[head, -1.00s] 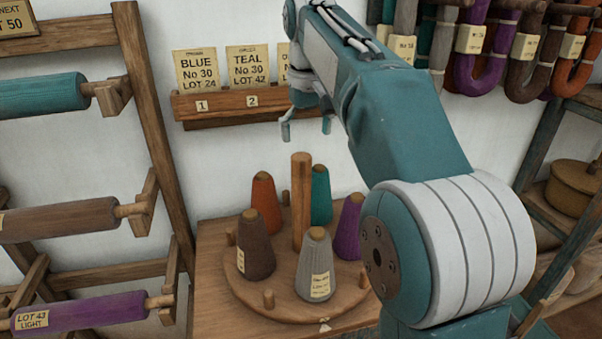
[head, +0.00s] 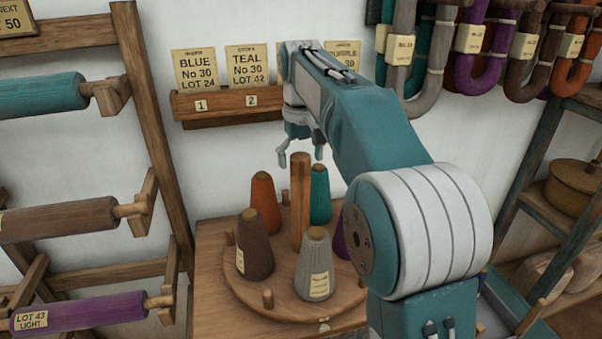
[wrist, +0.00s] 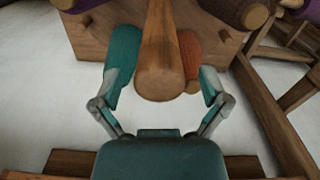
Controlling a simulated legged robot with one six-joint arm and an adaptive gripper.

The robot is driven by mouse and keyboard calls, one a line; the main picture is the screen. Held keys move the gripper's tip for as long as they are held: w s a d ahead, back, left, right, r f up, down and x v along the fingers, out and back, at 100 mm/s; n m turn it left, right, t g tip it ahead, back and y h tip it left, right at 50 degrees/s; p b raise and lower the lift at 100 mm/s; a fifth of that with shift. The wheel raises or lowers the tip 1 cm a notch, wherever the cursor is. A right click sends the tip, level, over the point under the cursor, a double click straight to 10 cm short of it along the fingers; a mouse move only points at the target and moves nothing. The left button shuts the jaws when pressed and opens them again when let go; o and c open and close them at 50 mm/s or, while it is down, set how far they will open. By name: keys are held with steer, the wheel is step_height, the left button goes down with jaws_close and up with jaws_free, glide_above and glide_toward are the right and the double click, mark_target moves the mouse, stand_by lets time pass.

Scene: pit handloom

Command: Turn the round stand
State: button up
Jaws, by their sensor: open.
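The round stand (head: 283,308) is a wooden disc on a small table, with an upright wooden post (head: 300,205) at its middle. Cones of yarn stand on it: brown (head: 255,256), grey (head: 316,268), orange (head: 264,200), teal (head: 320,195) and purple (head: 340,243), the last mostly behind my arm. My gripper (head: 300,156) is open, pointing down just above and behind the post top. In the wrist view the post (wrist: 162,55) rises between the open fingers of my gripper (wrist: 163,84), with the teal cone (wrist: 124,45) and orange cone (wrist: 190,55) beyond the fingertips.
A card rack (head: 225,103) with yarn labels is on the wall behind my gripper. A wooden frame with wound rollers (head: 60,218) stands at the left. Hanks of yarn (head: 480,45) hang at upper right, above a shelf (head: 530,210).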

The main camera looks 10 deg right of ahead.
mark_target(301, 173)
steer(key=shift+f, duration=1.75)
steer(key=shift+c, duration=0.3)
steer(key=c, duration=1.1)
